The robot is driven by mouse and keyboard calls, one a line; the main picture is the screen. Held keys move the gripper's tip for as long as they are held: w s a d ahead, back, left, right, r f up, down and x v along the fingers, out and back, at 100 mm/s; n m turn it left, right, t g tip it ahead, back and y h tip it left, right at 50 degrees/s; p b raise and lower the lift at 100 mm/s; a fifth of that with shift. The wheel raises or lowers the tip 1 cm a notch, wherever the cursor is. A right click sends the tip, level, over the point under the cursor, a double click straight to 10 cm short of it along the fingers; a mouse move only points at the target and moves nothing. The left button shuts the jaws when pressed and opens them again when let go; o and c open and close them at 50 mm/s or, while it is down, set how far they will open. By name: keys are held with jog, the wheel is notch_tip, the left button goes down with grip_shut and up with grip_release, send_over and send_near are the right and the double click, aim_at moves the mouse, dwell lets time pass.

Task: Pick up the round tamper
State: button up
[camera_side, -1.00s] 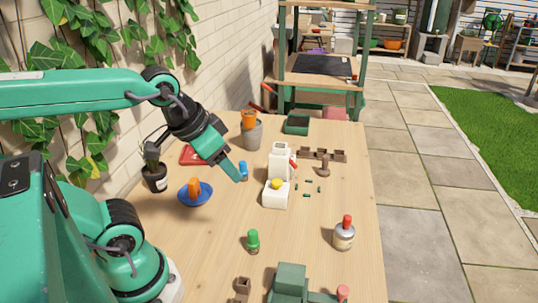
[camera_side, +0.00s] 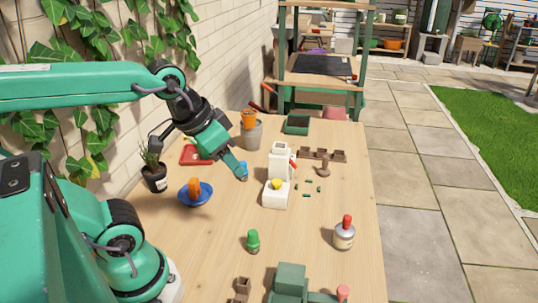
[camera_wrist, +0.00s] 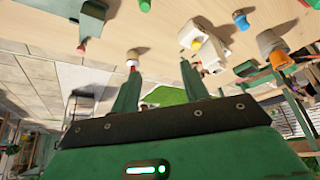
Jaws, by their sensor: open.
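The blue piece also shows in the wrist view (camera_wrist: 241,20), off to the right of the fingers. My gripper (camera_wrist: 158,68) is open and empty, its two green fingers apart.
A blue bowl (camera_side: 207,198) with an orange piece, a potted plant (camera_side: 155,180) and a red tray (camera_side: 189,154) stand at the left. The middle right of the table is mostly clear.

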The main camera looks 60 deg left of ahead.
jog(key=w+a+r+g, duration=0.1)
jog(key=w+r, duration=0.2)
jog(key=w, duration=0.3)
jog(key=w+a+r+g, duration=0.1)
jog(key=w+r, duration=0.1)
jog(key=w, duration=0.5)
jog(key=m+g, duration=0.1)
jog(key=g, duration=0.3)
send_over(326, 156)
jog(key=f, duration=2)
jog(key=shift+s+d, duration=0.15)
jog(key=shift+d, duration=0.05)
jog(key=shift+a+f, duration=0.1)
jog(key=shift+f, duration=0.25)
jog(key=shift+f, duration=0.1)
jog(key=shift+f, duration=1.2)
jog(key=shift+f, duration=0.1)
jog(key=shift+a+f, duration=0.1)
jog(key=shift+f, duration=2.4)
